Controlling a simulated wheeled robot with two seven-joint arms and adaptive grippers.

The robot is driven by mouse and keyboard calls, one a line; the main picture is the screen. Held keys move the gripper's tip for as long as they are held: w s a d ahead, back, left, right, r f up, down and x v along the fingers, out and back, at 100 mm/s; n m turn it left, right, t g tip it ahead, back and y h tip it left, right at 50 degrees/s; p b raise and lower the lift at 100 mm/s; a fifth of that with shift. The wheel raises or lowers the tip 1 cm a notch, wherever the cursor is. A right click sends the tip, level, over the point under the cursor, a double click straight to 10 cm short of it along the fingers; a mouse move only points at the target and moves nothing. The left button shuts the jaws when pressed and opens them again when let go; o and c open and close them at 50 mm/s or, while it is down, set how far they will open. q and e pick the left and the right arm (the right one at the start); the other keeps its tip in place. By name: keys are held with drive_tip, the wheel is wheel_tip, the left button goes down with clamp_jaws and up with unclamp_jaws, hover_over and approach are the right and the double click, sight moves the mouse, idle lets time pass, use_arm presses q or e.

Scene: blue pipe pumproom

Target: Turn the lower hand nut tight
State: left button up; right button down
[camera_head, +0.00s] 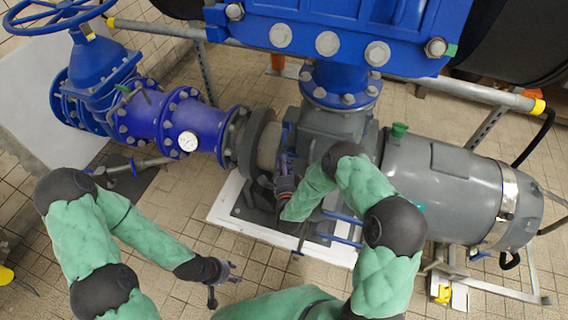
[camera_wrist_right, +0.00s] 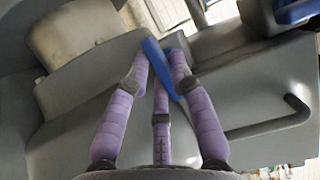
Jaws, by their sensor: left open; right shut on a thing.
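My right gripper (camera_head: 285,160) reaches down in front of the grey pump housing, beside the flanged pipe joint. In the right wrist view its purple fingers (camera_wrist_right: 163,70) are closed around a slim blue bar-shaped piece (camera_wrist_right: 158,66), which appears to be the lower hand nut. The piece sits slanted against the grey housing, and its ends show past the fingertips. In the head view the nut is hidden by my gripper and arm. My left gripper (camera_head: 224,282) is open and empty, low over the tiled floor, well apart from the pump.
A grey motor (camera_head: 450,185) lies to the right of the pump. A blue pipe with a white gauge (camera_head: 188,141) and a blue handwheel valve (camera_head: 60,14) stand at left. Blue rods (camera_head: 340,240) stick out near the white base (camera_head: 228,212). The tiled floor around my left gripper is clear.

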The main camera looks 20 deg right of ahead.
drive_tip(key=c, duration=1.1)
unclamp_jaws()
drive_tip(key=shift+f, duration=0.1)
drive_tip(key=shift+c, duration=0.2)
drive_tip(key=shift+s, duration=0.1)
drive_tip(key=v, duration=1.1)
drive_tip(key=shift+s, duration=0.45)
drive_tip(key=shift+a, duration=0.1)
